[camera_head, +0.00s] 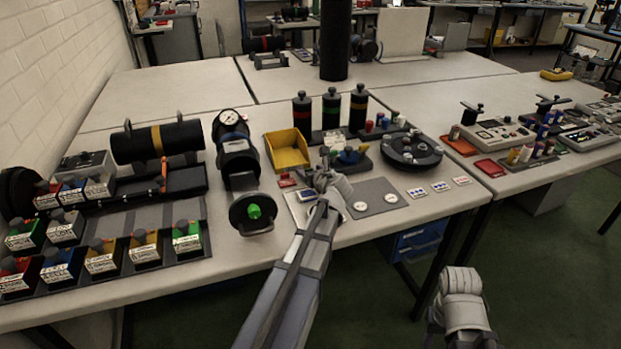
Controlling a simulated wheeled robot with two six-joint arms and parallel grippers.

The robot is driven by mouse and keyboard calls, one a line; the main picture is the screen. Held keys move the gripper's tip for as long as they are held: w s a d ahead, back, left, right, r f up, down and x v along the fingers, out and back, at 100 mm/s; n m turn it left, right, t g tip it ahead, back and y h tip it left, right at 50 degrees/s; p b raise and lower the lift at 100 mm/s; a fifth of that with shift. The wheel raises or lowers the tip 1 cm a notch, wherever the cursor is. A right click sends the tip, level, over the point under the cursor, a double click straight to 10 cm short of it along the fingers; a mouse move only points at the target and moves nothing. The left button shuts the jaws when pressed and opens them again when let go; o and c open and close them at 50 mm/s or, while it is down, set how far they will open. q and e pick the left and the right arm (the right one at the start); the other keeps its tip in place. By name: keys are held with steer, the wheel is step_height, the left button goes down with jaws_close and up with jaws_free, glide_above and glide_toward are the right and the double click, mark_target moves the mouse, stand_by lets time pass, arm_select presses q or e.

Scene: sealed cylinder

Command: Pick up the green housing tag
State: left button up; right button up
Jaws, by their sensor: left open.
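I cannot clearly make out a separate green housing tag. A small red piece (287,181) lies just left of my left gripper, and the table beside it is partly hidden by that gripper. My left gripper (324,165) is open above the table, in front of three black cylinders with red (302,112), green (331,107) and yellow (358,104) bands. A green knob (254,212) sits on a dark round end piece (252,222). My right gripper (461,285) is low at the right, off the table, its fingers not clear.
A yellow bin (287,150) stands behind my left gripper. A dark round turntable (411,150) and a grey mat (374,192) are to its right. Racked, coloured boxes (102,256) fill the left.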

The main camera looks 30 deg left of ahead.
arm_select(q)
jaws_close()
stand_by(0.3)
stand_by(0.4)
